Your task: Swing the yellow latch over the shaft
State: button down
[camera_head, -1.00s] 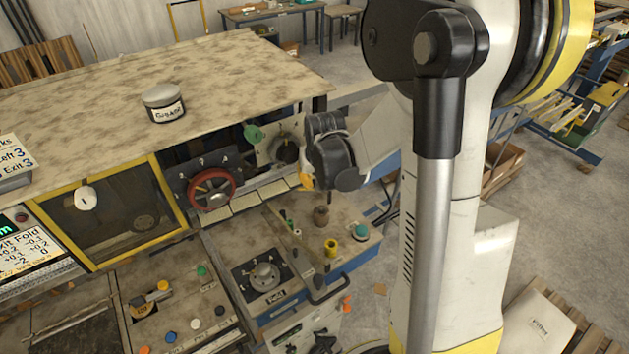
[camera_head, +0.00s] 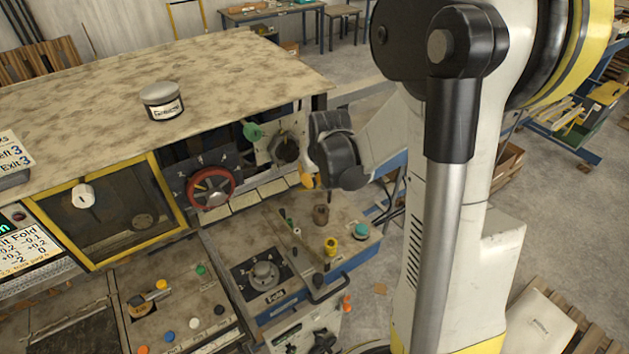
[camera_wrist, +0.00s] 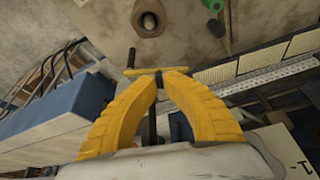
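My gripper (camera_wrist: 163,76) shows its two yellow fingers in the wrist view. They lean together and their tips come close to each other. A thin yellow bar (camera_wrist: 137,72), which looks like the latch, lies across at the fingertips. Whether the tips pinch it or only touch it is unclear. A dark, thin shaft (camera_wrist: 131,58) stands just beyond the bar's left end. In the head view, my gripper (camera_head: 308,181) hangs over the back right of the console, its yellow tips small and partly hidden by the black wrist. The latch cannot be told apart there.
A brown cylinder (camera_head: 321,215), a yellow knob (camera_head: 331,246) and a teal button (camera_head: 361,231) stand on the console below my gripper. A red handwheel (camera_head: 211,187) and a green lever (camera_head: 253,131) are to the left. The tabletop (camera_head: 230,75) holds a grease jar (camera_head: 161,101).

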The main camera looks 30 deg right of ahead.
jog(key=s+n+y+b, duration=0.1)
jog(key=n, duration=0.1)
jog(key=s+n+y+b, duration=0.1)
jog(key=n, duration=0.1)
jog(key=shift+f+n, duration=0.15)
jog(key=shift+n, duration=0.25)
jog(key=c, duration=2.1)
grip_release()
jog(key=shift+c, duration=0.2)
jog(key=o, duration=0.9)
jog(key=shift+w, duration=0.1)
jog(key=v, duration=1.2)
